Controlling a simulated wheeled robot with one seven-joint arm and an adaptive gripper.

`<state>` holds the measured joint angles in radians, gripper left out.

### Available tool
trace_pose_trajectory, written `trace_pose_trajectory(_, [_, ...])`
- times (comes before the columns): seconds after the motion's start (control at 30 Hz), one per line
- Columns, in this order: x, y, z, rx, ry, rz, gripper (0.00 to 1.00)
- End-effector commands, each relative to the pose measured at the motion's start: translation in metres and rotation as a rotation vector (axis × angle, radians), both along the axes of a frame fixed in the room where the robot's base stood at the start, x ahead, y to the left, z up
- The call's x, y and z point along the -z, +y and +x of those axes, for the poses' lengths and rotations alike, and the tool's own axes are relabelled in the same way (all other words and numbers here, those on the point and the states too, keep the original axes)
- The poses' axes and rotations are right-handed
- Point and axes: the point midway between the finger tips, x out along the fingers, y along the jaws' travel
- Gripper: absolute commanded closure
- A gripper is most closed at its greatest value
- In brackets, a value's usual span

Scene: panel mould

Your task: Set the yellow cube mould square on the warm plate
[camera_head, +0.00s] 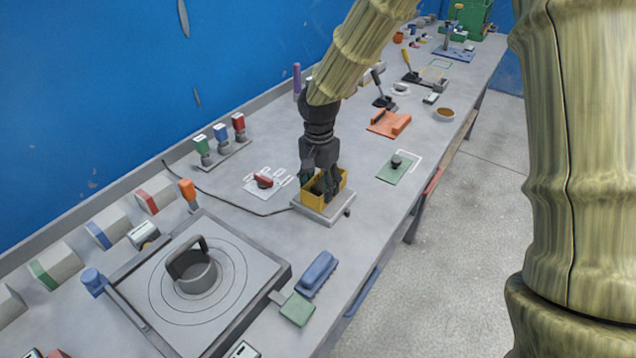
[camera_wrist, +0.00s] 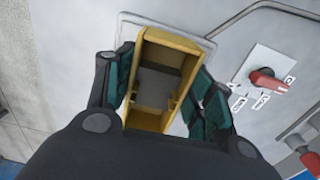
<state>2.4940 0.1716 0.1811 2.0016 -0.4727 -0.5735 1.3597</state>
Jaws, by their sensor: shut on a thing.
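The yellow cube mould (camera_head: 338,181) is an open box in the middle of the bench, upright on or just over the pale grey warm plate (camera_head: 325,216). I cannot tell whether it touches the plate. My gripper (camera_head: 323,186) reaches down from above and is shut on the mould. In the wrist view, my gripper (camera_wrist: 168,95) has its two green-padded fingers on opposite sides of the yellow mould (camera_wrist: 170,38). A grey floor shows inside the mould. The plate's rim (camera_wrist: 135,22) shows at the mould's far side, and the fingers hide part of its walls.
A red-handled switch (camera_head: 263,181) on a white marked panel is left of the plate. A green plate with a black knob (camera_head: 396,163) is to the right. A cable runs to the plate.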

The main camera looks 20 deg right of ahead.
Motion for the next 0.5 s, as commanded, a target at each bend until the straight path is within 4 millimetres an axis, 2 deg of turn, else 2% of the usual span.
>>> trace_pose_trajectory(0.27, [0.002,0.0005,0.0003,0.0,0.0,0.0,0.75])
trace_pose_trajectory(0.3, [0.0023,0.0005,0.0003,0.0,0.0,0.0,0.43])
trace_pose_trajectory(0.4, [0.0021,0.0007,0.0003,-0.001,0.0,0.0,0.25])
trace_pose_trajectory(0.5, [0.002,0.0007,0.0003,-0.001,0.0,0.0,0.25])
